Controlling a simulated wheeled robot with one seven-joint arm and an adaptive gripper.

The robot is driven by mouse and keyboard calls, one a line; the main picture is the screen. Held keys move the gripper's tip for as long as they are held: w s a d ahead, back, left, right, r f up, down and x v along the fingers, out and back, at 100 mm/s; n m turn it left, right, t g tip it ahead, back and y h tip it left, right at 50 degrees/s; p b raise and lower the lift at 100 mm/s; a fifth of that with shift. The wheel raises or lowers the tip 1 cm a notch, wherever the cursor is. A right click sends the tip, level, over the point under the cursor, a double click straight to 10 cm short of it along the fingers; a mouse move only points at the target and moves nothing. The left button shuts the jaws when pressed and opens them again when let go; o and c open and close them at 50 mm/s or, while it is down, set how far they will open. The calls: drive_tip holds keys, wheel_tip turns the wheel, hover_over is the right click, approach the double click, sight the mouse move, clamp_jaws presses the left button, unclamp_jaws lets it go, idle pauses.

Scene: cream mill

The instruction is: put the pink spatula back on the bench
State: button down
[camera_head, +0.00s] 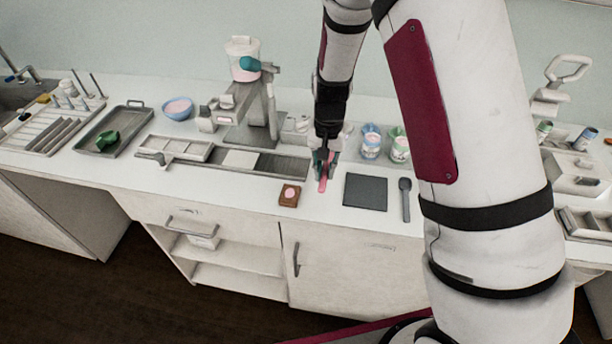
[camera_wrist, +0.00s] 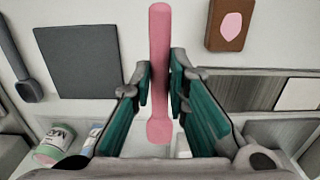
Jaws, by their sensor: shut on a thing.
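The pink spatula (camera_head: 323,184) is between the fingers of my gripper (camera_head: 325,162), over the bench (camera_head: 235,190), between a small wooden block and a dark square mat. In the wrist view the spatula (camera_wrist: 160,30) runs lengthwise between the teal finger pads of my gripper (camera_wrist: 160,85), which are shut on it. One end sticks out past the fingertips, and a wider end lies back toward the palm. I cannot tell whether the spatula touches the bench top or hangs just above it.
The wooden block with a pink patch (camera_head: 289,195) lies left; the dark mat (camera_head: 365,192) and a dark grey spatula (camera_head: 405,199) lie right. The mill (camera_head: 250,105) and a sunken metal strip (camera_head: 265,162) are behind left.

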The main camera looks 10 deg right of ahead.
drive_tip(key=shift+d+f+b, duration=0.15)
drive_tip(key=shift+f+b, duration=0.65)
drive_tip(key=shift+f, duration=1.7)
drive_tip(key=shift+f, duration=0.75)
drive_tip(key=c, duration=1.5)
unclamp_jaws()
drive_tip(key=shift+o, duration=0.2)
